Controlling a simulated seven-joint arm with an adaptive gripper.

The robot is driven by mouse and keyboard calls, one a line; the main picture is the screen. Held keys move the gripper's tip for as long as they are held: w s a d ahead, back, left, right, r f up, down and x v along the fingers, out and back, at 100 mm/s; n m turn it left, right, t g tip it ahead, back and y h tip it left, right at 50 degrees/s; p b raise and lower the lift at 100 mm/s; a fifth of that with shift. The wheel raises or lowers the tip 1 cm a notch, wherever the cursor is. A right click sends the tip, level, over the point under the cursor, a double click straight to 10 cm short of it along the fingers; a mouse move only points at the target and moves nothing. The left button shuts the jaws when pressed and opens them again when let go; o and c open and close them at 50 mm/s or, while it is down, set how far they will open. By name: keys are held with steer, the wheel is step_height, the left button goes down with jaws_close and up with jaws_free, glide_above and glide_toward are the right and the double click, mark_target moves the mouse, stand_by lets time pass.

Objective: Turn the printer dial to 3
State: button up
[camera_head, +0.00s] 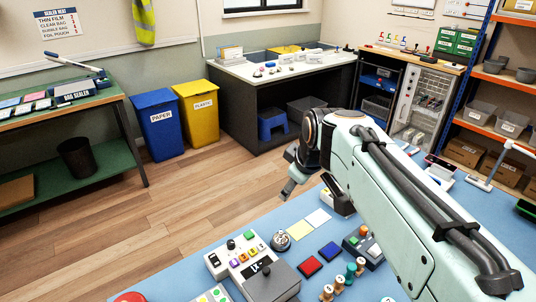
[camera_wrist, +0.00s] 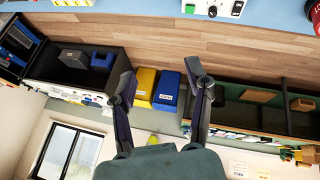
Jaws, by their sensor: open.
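My gripper (camera_head: 289,189) hangs past the far edge of the blue worktable in the head view, partly hidden by my arm. In the wrist view my gripper (camera_wrist: 160,72) has its two fingers wide apart with nothing between them. A white control unit (camera_head: 214,263) with a black knob (camera_head: 231,244) and coloured buttons stands on the worktable, well apart from the gripper. I cannot tell which device is the printer, nor read any dial setting. A white unit with a black knob (camera_wrist: 212,11) also shows at the wrist view's top edge.
The blue worktable (camera_head: 187,285) also bears a round silver bell-like item (camera_head: 280,241), a red pad (camera_head: 309,266), a blue pad (camera_head: 330,252) and several small stamps. Blue (camera_head: 157,125) and yellow (camera_head: 198,110) bins stand across open wooden floor. My arm hides part of the table's right side.

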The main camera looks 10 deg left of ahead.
steer(key=w+a+f+n+y, duration=0.1)
steer(key=w+a+f+n, duration=0.1)
steer(key=w+a+f, duration=0.5)
steer(key=g+y, duration=0.1)
steer(key=g, duration=0.3)
glide_above(231, 242)
steer(key=d, duration=0.3)
steer(key=f, duration=1.1)
steer(key=s+f, duration=0.1)
steer(key=f, duration=0.5)
steer(key=shift+a, duration=0.25)
steer(key=x, duration=0.6)
steer(key=shift+a+f, duration=0.2)
jaws_close()
